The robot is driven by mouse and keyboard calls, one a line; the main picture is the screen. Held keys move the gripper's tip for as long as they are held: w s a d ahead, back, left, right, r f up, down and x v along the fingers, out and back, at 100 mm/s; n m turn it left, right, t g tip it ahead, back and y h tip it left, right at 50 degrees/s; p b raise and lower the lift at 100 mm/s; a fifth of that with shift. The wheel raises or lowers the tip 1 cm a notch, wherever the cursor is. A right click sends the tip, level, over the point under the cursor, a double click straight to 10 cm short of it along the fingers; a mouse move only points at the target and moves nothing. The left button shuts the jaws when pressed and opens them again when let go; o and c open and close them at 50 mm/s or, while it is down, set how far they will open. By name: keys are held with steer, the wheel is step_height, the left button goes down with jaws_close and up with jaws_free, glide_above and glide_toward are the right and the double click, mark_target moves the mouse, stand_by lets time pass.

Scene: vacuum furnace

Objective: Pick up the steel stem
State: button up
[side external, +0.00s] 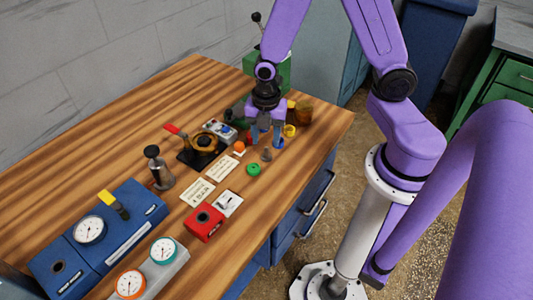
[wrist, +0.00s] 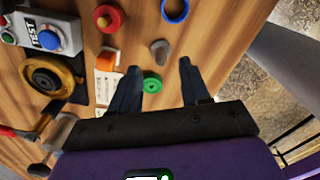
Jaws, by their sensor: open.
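A small grey peg with a wider end, which looks like the steel stem (side external: 266,155), stands on the wooden table near its right edge. It also shows in the wrist view (wrist: 160,52), just beyond the fingertips and roughly between their lines. My gripper (side external: 266,142) is open, points down and is empty above the table close to the stem. In the wrist view the two fingers of my gripper (wrist: 158,66) are spread apart. Neither finger visibly touches the stem, and its exact height gap to them is unclear.
A blue ring (wrist: 175,9), red knob (wrist: 109,18) and yellow ring (side external: 290,131) are close. Paper labels (side external: 222,167) lie left; the gauge box (side external: 122,222) stands front left.

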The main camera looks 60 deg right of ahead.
mark_target(267, 149)
steer(key=shift+f, duration=2.55)
jaws_close()
